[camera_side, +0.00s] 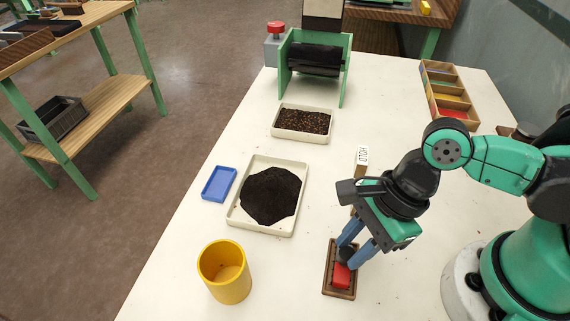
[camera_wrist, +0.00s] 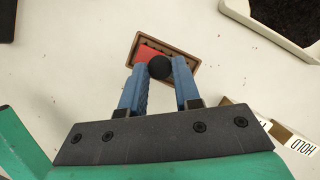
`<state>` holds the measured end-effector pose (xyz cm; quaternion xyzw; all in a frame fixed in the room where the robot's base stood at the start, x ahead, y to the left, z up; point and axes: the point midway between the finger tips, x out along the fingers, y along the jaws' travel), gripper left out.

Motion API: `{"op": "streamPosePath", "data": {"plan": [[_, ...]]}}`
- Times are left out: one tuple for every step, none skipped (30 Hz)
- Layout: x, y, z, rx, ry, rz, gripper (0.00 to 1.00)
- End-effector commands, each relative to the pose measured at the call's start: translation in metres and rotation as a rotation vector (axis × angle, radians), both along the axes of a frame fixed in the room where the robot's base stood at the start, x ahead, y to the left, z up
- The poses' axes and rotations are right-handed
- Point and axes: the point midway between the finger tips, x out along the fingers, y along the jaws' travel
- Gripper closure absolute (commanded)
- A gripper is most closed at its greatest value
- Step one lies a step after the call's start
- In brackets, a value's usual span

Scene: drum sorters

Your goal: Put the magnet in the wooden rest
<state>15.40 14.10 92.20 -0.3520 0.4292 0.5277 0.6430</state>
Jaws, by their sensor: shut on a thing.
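The magnet, a red block (camera_side: 341,277) with a round black knob, is under my gripper in the side view. My gripper (camera_side: 348,254) points down with its blue fingers shut on the black knob. In the wrist view the knob (camera_wrist: 160,67) sits between the fingertips (camera_wrist: 159,70), and part of the red block (camera_wrist: 147,52) shows beyond it. The wooden rest (camera_side: 328,272), a small brown tray, is directly below; its rim surrounds the red block in the side view. I cannot tell whether the block touches the rest's floor.
A yellow cup (camera_side: 224,275) stands left of the rest. A white tray of black powder (camera_side: 236,216), a blue tray (camera_side: 218,184) and a tray of brown grains (camera_side: 302,138) lie farther back. A HOLD sign (camera_side: 362,158) stands just behind my gripper.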

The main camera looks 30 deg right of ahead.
Motion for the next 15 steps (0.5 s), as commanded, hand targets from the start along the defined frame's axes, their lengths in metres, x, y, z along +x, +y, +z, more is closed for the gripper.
{"op": "streamPosePath", "data": {"plan": [[0.0005, 0.0003, -0.0016, 0.000, 0.000, 0.000, 1.00], [0.0005, 0.0002, -0.0020, 0.000, 0.000, 0.000, 0.70], [0.0003, 0.0002, -0.0017, 0.000, 0.000, 0.000, 0.58], [0.0003, 0.0001, -0.0018, 0.000, 0.000, 0.000, 0.50], [0.0002, 0.0001, -0.0018, 0.000, 0.000, 0.000, 0.41], [0.0002, 0.0001, -0.0018, 0.000, 0.000, 0.000, 0.41], [0.0002, 0.0001, -0.0018, 0.000, 0.000, 0.000, 0.41], [0.0002, 0.0001, -0.0017, 0.000, 0.000, 0.000, 0.41], [0.0002, 0.0001, -0.0017, 0.000, 0.000, 0.000, 0.41], [0.0002, 0.0001, -0.0017, 0.000, 0.000, 0.000, 0.41], [0.0002, 0.0001, -0.0017, 0.000, 0.000, 0.000, 0.41], [0.0002, 0.0001, -0.0017, 0.000, 0.000, 0.000, 0.41], [0.0002, 0.0001, -0.0017, 0.000, 0.000, 0.000, 0.41], [0.0002, 0.0002, -0.0015, 0.000, 0.000, 0.000, 0.41], [0.0002, 0.0001, -0.0014, 0.000, 0.000, 0.000, 0.41]]}}
